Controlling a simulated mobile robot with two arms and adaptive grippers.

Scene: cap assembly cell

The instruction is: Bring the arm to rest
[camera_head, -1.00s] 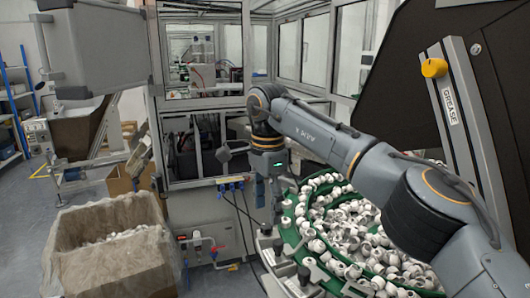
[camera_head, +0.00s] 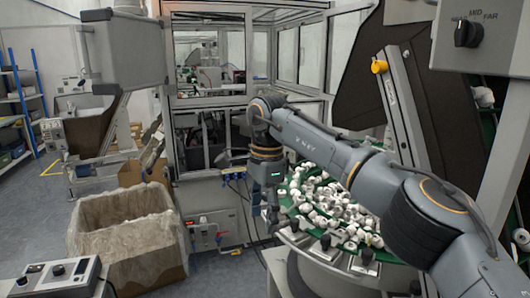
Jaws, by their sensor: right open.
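My right arm reaches in from the lower right. Its gripper (camera_head: 273,212) points down at the left edge of the green bowl feeder (camera_head: 312,172), which holds many white caps (camera_head: 335,205). The gripper is small and dark here; it is open and no cap shows between its fingers. I cannot tell how far its tips are from the feeder's edge. My left gripper is not in view. The forearm hides the right part of the feeder.
A lined cardboard box (camera_head: 130,240) stands on the floor at left. A control box (camera_head: 50,280) with knobs is at the lower left. A glazed machine cabinet (camera_head: 210,65) stands behind the gripper. A panel with a black knob (camera_head: 467,33) is at the upper right. Open floor lies at far left.

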